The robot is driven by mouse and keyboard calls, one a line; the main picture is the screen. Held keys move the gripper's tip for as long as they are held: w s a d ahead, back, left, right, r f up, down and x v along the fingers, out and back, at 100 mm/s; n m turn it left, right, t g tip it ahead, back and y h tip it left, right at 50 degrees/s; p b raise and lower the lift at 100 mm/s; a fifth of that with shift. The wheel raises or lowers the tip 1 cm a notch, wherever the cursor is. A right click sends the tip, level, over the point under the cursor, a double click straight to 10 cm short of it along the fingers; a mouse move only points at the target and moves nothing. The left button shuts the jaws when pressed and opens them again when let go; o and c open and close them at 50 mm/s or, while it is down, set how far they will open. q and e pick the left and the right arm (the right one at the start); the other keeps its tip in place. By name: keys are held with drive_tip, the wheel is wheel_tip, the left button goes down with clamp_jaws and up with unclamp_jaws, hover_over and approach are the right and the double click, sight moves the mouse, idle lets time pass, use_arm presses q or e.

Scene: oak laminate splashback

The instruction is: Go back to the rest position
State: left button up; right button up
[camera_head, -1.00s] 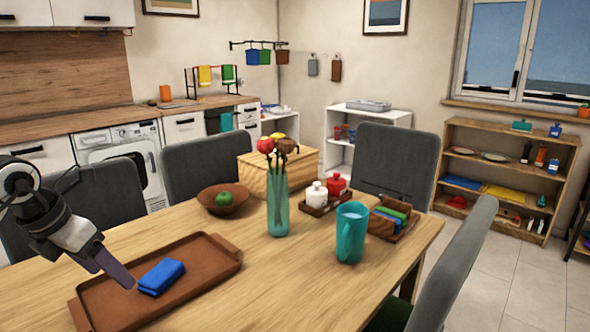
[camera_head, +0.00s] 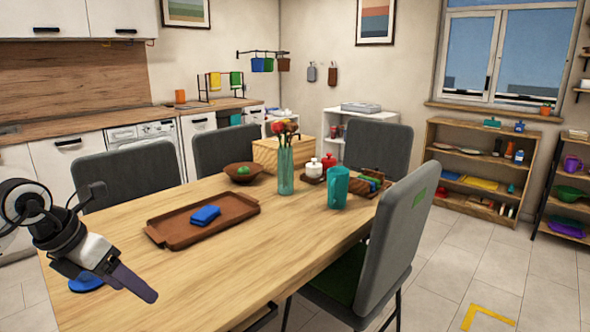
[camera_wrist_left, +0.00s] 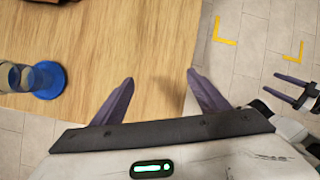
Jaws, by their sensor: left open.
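My left gripper (camera_head: 140,284) is at the lower left in the head view, over the near left end of the table. In the left wrist view my left gripper (camera_wrist_left: 159,77) has its two purple fingers spread, with nothing between them. My right gripper (camera_wrist_left: 288,90) shows at the right edge of the left wrist view, over the floor, its fingers apart and empty. It is not in the head view.
A blue round-based item (camera_wrist_left: 47,82) stands near my left gripper.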

use_arm(q)
drive_tip(key=s+d+n+t+h+p, duration=0.1)
drive_tip(key=s+d+n+t+h, duration=0.2)
drive_tip(key=d+h, duration=0.7)
drive_tip(key=s+d+n+t+h, duration=0.15)
drive_tip(key=d+n+h, duration=0.3)
drive_tip(key=d, duration=1.15)
drive_tip(key=s+a+f+n+t+y+p, duration=0.1)
drive_tip(key=s+a+f+n+t+y, duration=0.2)
drive_tip(key=f+n+y, duration=0.65)
drive_tip(key=s+a+f+n+t+y, duration=0.25)
drive_tip(key=a+f+n+t, duration=0.35)
drive_tip(key=n, duration=0.8)
drive_tip(key=s+f+n+g+y, duration=0.3)
drive_tip(key=s+f+n+g, duration=0.3)
drive_tip(key=s+f, duration=0.7)
drive_tip(key=shift+d+f+n+g+p, duration=0.3)
drive_tip(key=shift+f+g, duration=0.4)
drive_tip(key=shift+g, duration=0.55)
use_arm(e)
drive_tip(key=shift+w+d+r, duration=0.2)
drive_tip(key=shift+w+r, duration=0.05)
drive_tip(key=shift+r, duration=0.2)
drive_tip(key=shift+w+d+r, duration=0.15)
drive_tip(key=shift+w+r, duration=0.1)
drive_tip(key=shift+r, duration=0.2)
use_arm(q)
drive_tip(key=shift+s, duration=0.1)
